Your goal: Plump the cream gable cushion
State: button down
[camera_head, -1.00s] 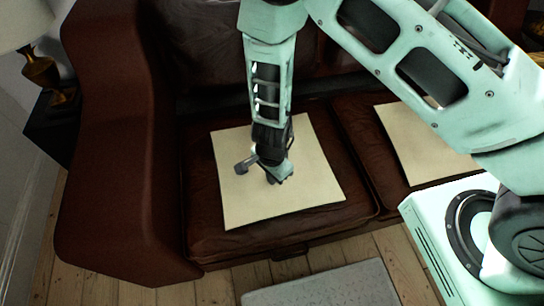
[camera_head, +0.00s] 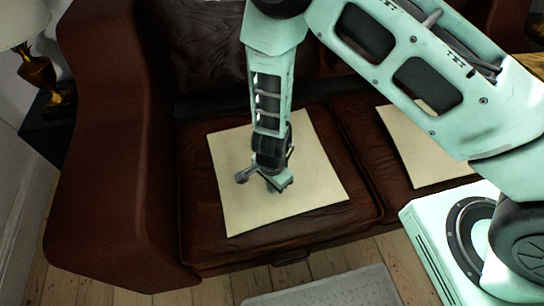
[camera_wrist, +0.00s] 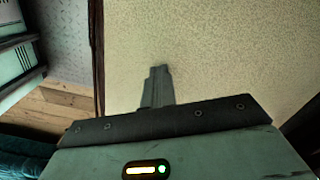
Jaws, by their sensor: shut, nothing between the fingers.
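A flat, square cream cushion (camera_head: 247,208) lies on the left seat of the brown leather sofa. A second cream cushion (camera_head: 418,155) lies on the right seat, partly hidden by my arm. Which one is the gable cushion I cannot tell. My gripper (camera_head: 276,187) points down over the middle of the left cushion and hides part of it. In the wrist view the shut, empty fingers (camera_wrist: 157,88) stand out against the cream surface (camera_wrist: 220,55). Whether they touch it I cannot tell.
The sofa's left arm (camera_head: 115,150) rises beside the left seat, and its backrest (camera_head: 210,65) stands behind. A lamp (camera_head: 38,72) stands on a dark side table at the far left. A pale grey rug (camera_head: 330,287) lies on the floorboards in front.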

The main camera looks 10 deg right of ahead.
jog(key=shift+f, duration=0.35)
jog(key=shift+r, duration=0.1)
notch_tip(320, 180, up, 7)
jog(key=p, duration=0.6)
jog(key=shift+f+p, duration=0.2)
jog(key=shift+p, duration=0.15)
jog(key=shift+f, duration=0.1)
